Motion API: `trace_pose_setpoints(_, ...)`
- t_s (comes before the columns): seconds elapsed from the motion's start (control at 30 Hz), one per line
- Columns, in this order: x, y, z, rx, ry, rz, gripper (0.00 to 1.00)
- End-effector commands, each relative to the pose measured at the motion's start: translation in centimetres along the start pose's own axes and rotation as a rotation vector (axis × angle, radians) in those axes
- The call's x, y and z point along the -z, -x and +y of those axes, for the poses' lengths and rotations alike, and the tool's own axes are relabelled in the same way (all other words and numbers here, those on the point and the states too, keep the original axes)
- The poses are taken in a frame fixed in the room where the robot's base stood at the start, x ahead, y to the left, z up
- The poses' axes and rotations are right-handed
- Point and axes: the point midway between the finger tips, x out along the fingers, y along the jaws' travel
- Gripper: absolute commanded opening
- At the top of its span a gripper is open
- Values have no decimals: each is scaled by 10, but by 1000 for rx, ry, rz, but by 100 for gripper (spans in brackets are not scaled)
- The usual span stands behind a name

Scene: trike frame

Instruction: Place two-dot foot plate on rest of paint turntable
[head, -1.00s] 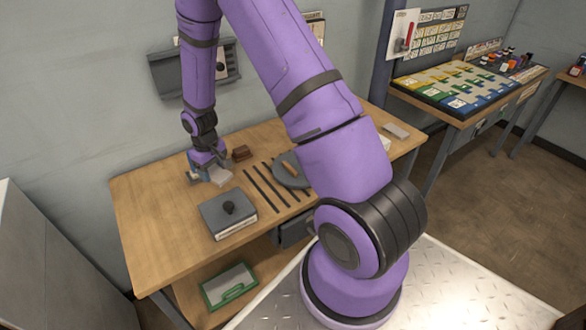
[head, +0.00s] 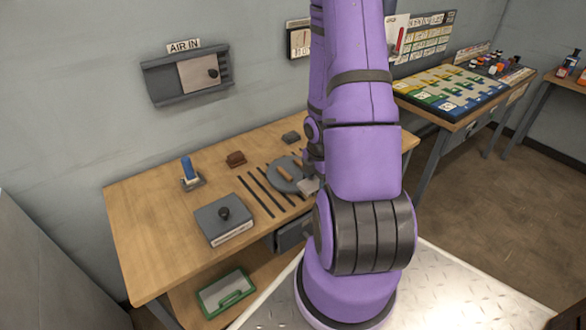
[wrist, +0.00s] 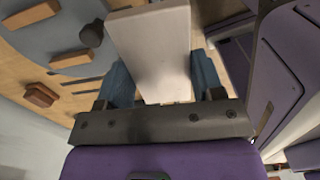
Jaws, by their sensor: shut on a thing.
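My gripper (wrist: 160,66) is shut on a pale, flat foot plate (wrist: 152,38), with a blue finger on each side of it in the wrist view. No dots can be made out on the face that shows. The paint turntable, a round grey disc (head: 280,180), lies on the workbench, just left of my arm in the head view. In the wrist view the turntable (wrist: 60,22) is at the upper left, with brown rest bars and a dark knob on it. The plate overlaps its edge in that view; I cannot tell whether they touch. My arm hides most of the gripper in the head view.
The wooden workbench (head: 140,205) holds a grey box with a black knob (head: 225,220), a blue upright piece on a small base (head: 189,172), a brown block (head: 236,159) and dark strips (head: 256,195). The bench's left end is clear.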

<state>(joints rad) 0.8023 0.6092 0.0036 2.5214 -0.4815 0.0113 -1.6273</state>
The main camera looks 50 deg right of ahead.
Motion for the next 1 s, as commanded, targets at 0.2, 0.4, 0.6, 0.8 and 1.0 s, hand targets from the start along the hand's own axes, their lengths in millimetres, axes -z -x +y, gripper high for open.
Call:
trace_pose_setpoints(0.2,-5,-2,17,-3,30,2,29)
trace_pose_setpoints(0.4,-10,-6,63,-3,27,1,29)
trace_pose_setpoints(0.6,-14,-11,109,-3,27,2,29)
trace_pose_setpoints(0.8,-18,-14,144,-2,27,2,29)
trace_pose_setpoints(1.0,-19,-16,155,-1,26,2,29)
